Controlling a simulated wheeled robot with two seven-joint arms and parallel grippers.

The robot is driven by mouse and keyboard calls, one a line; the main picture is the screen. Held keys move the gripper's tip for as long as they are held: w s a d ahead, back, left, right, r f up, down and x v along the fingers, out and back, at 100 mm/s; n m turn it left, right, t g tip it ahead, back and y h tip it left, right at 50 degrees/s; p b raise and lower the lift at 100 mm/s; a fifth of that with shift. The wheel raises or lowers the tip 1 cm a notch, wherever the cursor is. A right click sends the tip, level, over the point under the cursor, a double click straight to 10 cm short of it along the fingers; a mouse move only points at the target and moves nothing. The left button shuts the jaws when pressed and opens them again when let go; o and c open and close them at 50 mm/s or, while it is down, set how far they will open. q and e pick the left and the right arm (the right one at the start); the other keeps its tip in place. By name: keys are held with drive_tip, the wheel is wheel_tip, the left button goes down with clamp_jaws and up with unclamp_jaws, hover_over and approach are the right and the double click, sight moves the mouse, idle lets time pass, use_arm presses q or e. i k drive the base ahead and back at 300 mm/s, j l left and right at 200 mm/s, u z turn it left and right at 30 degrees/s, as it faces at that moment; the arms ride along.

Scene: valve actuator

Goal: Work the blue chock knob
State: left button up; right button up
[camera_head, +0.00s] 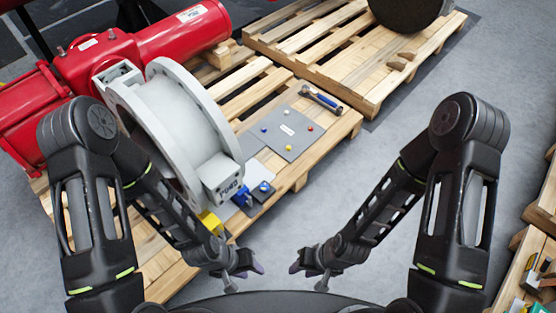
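A small dark box with a round blue knob (264,187) on top sits on the near pallet, right of the big grey valve flange (170,130). A blue block (242,197) stands beside it, close to the flange's foot. I cannot tell whether the block and the knob are joined. My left gripper (244,277) is in front of the pallet's near edge, apart from the knob, with fingers spread and empty. My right gripper (308,276) is level with it to the right, also spread and empty. Neither gripper touches anything.
A grey plate (291,142) with several small coloured knobs lies on the pallet, with a blue-handled tool (321,100) behind it. A yellow block (210,221) is under the flange. A red actuator (150,45) fills the back left.

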sight(264, 186)
drive_tip(key=i+l, duration=0.3)
drive_tip(key=l, duration=0.15)
drive_tip(key=i+l+u, duration=0.15)
drive_tip(key=i+l, duration=0.5)
drive_tip(key=l, duration=0.2)
drive_tip(key=i+l+u, duration=0.15)
drive_tip(key=i+l, duration=0.15)
drive_tip(key=l, duration=0.2)
